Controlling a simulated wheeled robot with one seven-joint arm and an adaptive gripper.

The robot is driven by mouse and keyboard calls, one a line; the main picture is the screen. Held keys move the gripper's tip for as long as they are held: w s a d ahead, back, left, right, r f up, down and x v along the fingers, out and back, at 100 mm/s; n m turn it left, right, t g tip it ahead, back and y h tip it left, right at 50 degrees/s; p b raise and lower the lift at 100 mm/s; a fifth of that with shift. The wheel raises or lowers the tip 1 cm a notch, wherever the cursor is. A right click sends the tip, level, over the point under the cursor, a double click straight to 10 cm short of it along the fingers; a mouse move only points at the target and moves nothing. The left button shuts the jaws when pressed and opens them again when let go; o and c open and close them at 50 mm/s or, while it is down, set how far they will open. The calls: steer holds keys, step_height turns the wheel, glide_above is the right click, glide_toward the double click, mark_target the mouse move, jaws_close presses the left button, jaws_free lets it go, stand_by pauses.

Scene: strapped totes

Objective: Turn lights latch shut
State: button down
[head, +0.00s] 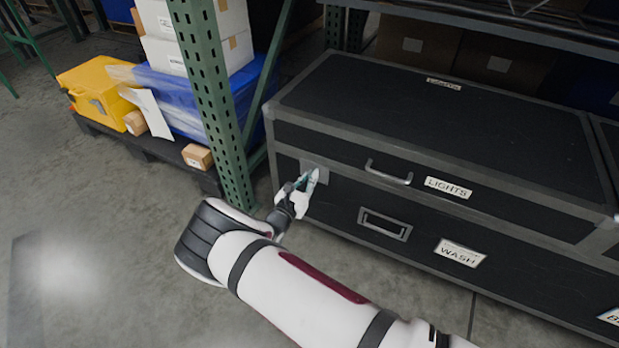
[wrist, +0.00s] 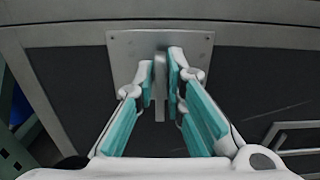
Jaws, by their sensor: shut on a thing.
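The black flight case (head: 420,125) with grey edging carries a white LIGHTS label (head: 448,188) on its front. A square metal latch plate (head: 318,169) sits near the left end of the case front. In the wrist view the plate (wrist: 125,47) has a narrow grey latch tab (wrist: 160,88) at its middle, pointing straight down. My gripper (head: 308,180) is at the plate, its teal-padded fingers (wrist: 160,80) on either side of the tab and shut on it. The fingers hide part of the plate and the tab's edges.
A bar handle (head: 389,173) is right of the latch, with a recessed handle (head: 384,224) and a WASH label (head: 460,252) below. A green rack post (head: 212,100) stands close left of the case. A yellow case (head: 98,93) and small boxes lie farther left. Floor in front is clear.

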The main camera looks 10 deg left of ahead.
steer(key=shift+m, duration=0.3)
steer(key=m+p, duration=0.1)
steer(key=m, duration=0.3)
steer(key=shift+d+p, duration=0.15)
steer(key=shift+p, duration=0.25)
steer(key=shift+s+d+f+m+p, duration=0.15)
steer(key=shift+m+p, duration=1.05)
steer(key=shift+m, duration=2.1)
steer(key=shift+w+d+f+m+p, duration=0.15)
steer(key=shift+m+p, duration=1.05)
steer(key=shift+m, duration=2.1)
steer(key=shift+s+a, duration=0.1)
steer(key=c, duration=1.8)
jaws_free()
steer(key=shift+o, duration=0.2)
